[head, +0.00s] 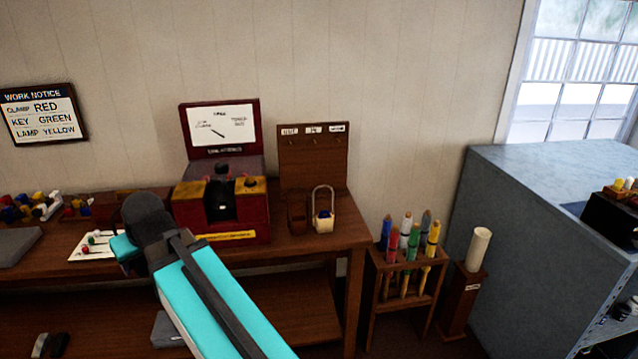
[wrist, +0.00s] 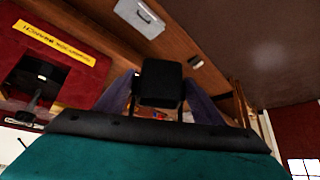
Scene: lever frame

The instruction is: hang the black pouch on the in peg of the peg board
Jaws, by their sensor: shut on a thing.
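The brown peg board (head: 313,165) stands upright at the back right of the bench. It has three small pegs under white labels; the middle label seems to read IN, and its peg (head: 314,142) looks bare. In the wrist view my gripper (wrist: 160,95) has its two purplish fingers on either side of a black block-like thing, the black pouch (wrist: 160,82), and is shut on it. In the head view my teal and dark arm reaches over the bench left of the peg board; my fingertips and the pouch are hidden there.
A red and yellow box (head: 235,212) with a raised lid stands between my arm and the peg board. A rack of coloured tubes (head: 405,265) stands right of the bench. A white card (head: 92,245) lies left.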

